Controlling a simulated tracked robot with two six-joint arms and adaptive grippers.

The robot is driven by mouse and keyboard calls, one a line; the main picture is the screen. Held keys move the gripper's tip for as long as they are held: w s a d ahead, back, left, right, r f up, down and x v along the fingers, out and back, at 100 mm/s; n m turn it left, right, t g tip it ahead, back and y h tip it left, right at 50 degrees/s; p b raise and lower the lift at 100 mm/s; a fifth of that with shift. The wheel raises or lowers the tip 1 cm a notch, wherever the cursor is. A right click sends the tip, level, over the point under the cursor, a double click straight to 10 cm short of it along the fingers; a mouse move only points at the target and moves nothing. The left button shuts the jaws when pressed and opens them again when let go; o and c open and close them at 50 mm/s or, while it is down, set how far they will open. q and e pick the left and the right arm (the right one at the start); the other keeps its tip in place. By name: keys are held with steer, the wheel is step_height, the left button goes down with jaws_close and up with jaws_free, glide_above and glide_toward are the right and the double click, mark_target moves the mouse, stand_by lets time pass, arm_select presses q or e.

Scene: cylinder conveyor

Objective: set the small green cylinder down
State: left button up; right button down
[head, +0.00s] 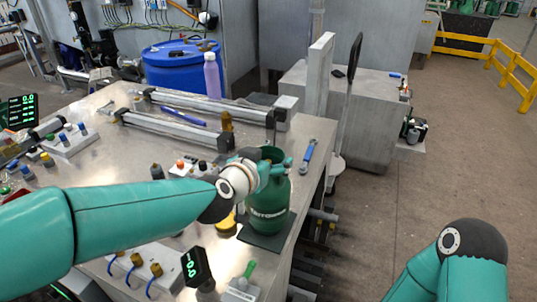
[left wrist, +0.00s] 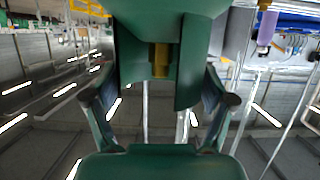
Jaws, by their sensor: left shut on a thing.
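The small green cylinder (head: 268,207) is upright near the table's right edge, with white lettering on its side. Its lower end is at a dark square pad (head: 262,241); I cannot tell whether it touches or hangs just above. My left gripper (head: 262,172) is shut on its upper part, at the collar. In the left wrist view the green collar (left wrist: 128,45) and a brass valve (left wrist: 160,62) show between the fingers of the left gripper (left wrist: 160,100). The bottom of the cylinder is hidden there.
The metal table (head: 110,170) bears rails, switch boxes, a spanner (head: 308,155) and a small digital display (head: 196,267) near the pad. A lilac bottle (head: 212,75) stands beyond. Floor is open to the right. My right arm shows at lower right, its gripper out of frame.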

arm_select(q)
steer(key=shift+w+f, duration=0.1)
steer(key=shift+f, duration=0.05)
steer(key=o, duration=1.7)
steer(key=shift+s+f, duration=0.15)
steer(key=shift+s, duration=0.05)
steer(key=shift+s+a, duration=0.1)
steer(key=p+v, duration=0.1)
steer(key=v, duration=1)
steer(key=shift+s+a+p, duration=0.15)
steer(key=shift+s+p, duration=0.15)
steer(key=shift+r, duration=0.2)
